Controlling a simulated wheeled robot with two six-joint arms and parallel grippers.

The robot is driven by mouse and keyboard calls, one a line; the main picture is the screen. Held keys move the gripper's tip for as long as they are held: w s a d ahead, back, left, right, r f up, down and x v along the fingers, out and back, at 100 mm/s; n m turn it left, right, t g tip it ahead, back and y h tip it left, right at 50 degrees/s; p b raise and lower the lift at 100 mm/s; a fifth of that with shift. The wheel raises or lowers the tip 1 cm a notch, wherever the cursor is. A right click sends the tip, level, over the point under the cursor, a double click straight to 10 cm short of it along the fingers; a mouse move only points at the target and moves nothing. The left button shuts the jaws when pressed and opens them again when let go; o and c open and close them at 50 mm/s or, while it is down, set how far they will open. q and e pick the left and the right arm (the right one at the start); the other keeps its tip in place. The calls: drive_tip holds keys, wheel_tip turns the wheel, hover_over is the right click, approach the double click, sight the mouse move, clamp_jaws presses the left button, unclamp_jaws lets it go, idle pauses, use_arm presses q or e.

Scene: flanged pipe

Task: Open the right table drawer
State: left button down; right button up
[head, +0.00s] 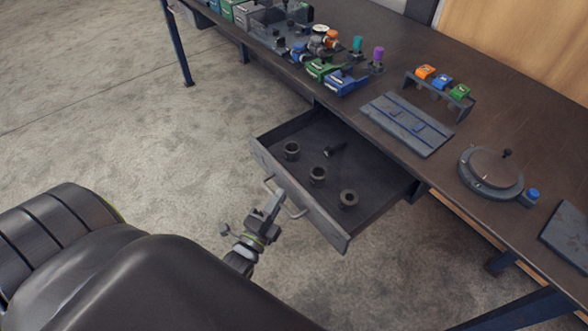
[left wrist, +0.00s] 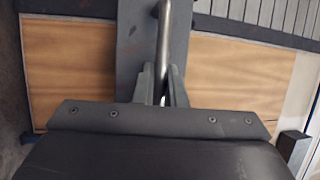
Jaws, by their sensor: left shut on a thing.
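The drawer (head: 392,196) under the table stands pulled well out, with its inside in plain view. Its grey front panel (head: 325,228) carries a metal bar handle (head: 297,212). My left gripper (head: 273,203) is at this handle, in front of the panel, and is shut on it. In the left wrist view the handle bar (left wrist: 164,38) runs down between the two fingers of my left gripper (left wrist: 161,84). The drawer front (left wrist: 128,50) shows behind the bar. My right gripper is not in view.
Three dark ring-shaped parts (head: 317,175) and a bolt (head: 334,149) lie in the drawer. The tabletop (head: 520,125) above holds a grey plate (head: 405,124), a round turntable (head: 490,172) and a small rack (head: 440,91). Open floor (head: 130,120) lies left of the drawer.

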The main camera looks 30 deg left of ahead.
use_arm(q)
drive_tip(key=shift+s+a, duration=0.3)
drive_tip(key=shift+s, duration=0.55)
drive_tip(key=c, duration=1.5)
unclamp_jaws()
drive_tip(key=s+f+b, duration=0.2)
drive_tip(key=s+f, duration=0.1)
drive_tip(key=s, duration=1.4)
drive_tip(key=shift+d, duration=0.45)
drive_tip(key=shift+f, duration=0.1)
